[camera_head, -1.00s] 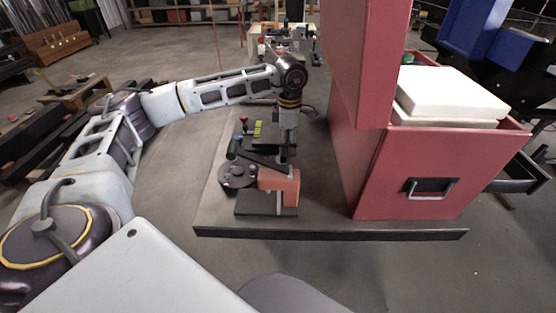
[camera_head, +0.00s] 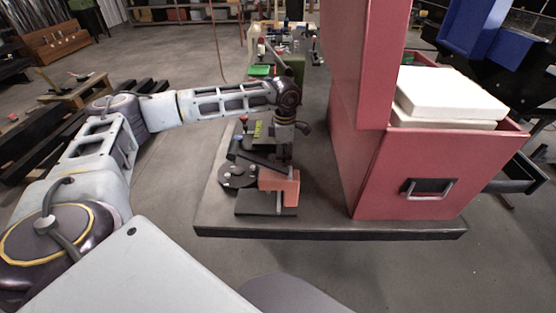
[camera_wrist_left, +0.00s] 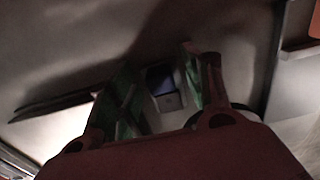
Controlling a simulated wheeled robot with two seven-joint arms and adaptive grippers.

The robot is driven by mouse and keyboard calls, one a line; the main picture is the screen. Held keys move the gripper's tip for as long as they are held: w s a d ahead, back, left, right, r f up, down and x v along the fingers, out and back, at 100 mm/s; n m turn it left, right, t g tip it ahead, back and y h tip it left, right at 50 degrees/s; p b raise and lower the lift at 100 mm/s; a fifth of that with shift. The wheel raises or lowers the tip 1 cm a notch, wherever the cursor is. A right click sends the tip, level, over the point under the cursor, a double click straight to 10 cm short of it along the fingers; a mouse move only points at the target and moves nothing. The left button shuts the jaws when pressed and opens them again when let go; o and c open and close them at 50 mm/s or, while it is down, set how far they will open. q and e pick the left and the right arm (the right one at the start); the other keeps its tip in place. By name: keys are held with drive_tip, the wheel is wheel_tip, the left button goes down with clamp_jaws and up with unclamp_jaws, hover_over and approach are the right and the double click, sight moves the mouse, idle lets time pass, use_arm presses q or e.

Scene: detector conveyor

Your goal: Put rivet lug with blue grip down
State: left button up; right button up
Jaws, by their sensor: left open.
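My left gripper (camera_head: 284,152) points down over the grey bench, behind the small press-like device; its fingertips are hard to make out there. In the left wrist view its two greenish fingers (camera_wrist_left: 160,88) are apart. A small dark-blue piece with a paler grey part below it (camera_wrist_left: 161,78) shows between the fingers, probably the rivet lug with blue grip. I cannot tell whether the fingers touch it. In the head view I cannot make out the lug. My right gripper is not in view.
The device with a dark round plate (camera_head: 238,175) and an orange-red block (camera_head: 279,186) stands at the bench's front left. A large red machine (camera_head: 420,170) with white slabs (camera_head: 450,93) fills the right side. Bare bench (camera_head: 325,205) lies between them.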

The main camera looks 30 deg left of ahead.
sight(284, 154)
use_arm(q)
clamp_jaws()
idle(0.4)
drive_tip(key=shift+r, duration=5)
